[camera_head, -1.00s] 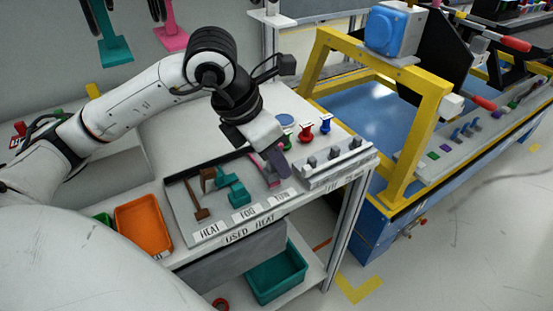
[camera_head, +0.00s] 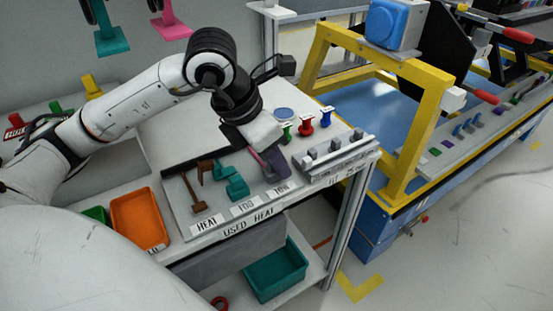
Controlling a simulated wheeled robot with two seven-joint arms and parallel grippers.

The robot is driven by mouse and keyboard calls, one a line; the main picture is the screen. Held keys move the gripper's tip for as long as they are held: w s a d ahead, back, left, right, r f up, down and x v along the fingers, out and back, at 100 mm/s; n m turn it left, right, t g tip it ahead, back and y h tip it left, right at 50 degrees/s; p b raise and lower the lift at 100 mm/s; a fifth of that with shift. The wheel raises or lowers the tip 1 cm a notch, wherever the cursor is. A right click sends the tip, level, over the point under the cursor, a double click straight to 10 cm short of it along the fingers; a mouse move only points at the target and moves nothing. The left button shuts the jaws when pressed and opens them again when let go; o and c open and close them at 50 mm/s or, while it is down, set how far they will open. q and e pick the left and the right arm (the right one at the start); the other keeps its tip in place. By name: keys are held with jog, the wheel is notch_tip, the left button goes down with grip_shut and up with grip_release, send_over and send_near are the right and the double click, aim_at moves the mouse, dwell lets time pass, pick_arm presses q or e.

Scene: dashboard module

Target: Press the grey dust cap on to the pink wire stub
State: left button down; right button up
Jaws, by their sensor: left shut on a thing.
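My left gripper (camera_head: 275,172) points down at the right end of the tool tray, shut on what looks like a pink tool (camera_head: 258,159). The fingers hide most of it, and I cannot tell if it still touches the tray. A grey rack with several grey upright pieces (camera_head: 335,147) stands just right of the gripper. I cannot tell whether one of these is the dust cap. I cannot make out a pink wire stub. Small coloured pieces, among them a purple one (camera_head: 433,155), sit on a grey strip on the blue bench. My right gripper is out of view.
A brown tool (camera_head: 196,203) and a teal tool (camera_head: 236,187) lie on the labelled tray. Green, red and blue knobbed pieces (camera_head: 305,128) stand behind the rack. A yellow frame (camera_head: 408,170) rises to the right. An orange bin (camera_head: 138,222) and a teal bin (camera_head: 277,273) lie left and below.

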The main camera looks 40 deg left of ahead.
aim_at(263, 185)
pick_arm(q)
jog(key=shift+d+f, duration=0.1)
jog(key=shift+f, duration=0.3)
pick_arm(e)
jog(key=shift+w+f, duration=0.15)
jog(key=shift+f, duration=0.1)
pick_arm(q)
jog(key=c, duration=1.5)
grip_release()
jog(key=shift+s+r, duration=0.1)
jog(key=shift+r, duration=0.3)
jog(key=p+v, duration=0.4)
jog(key=v, duration=0.3)
jog(key=shift+s+r+p, duration=0.15)
jog(key=shift+p, duration=0.2)
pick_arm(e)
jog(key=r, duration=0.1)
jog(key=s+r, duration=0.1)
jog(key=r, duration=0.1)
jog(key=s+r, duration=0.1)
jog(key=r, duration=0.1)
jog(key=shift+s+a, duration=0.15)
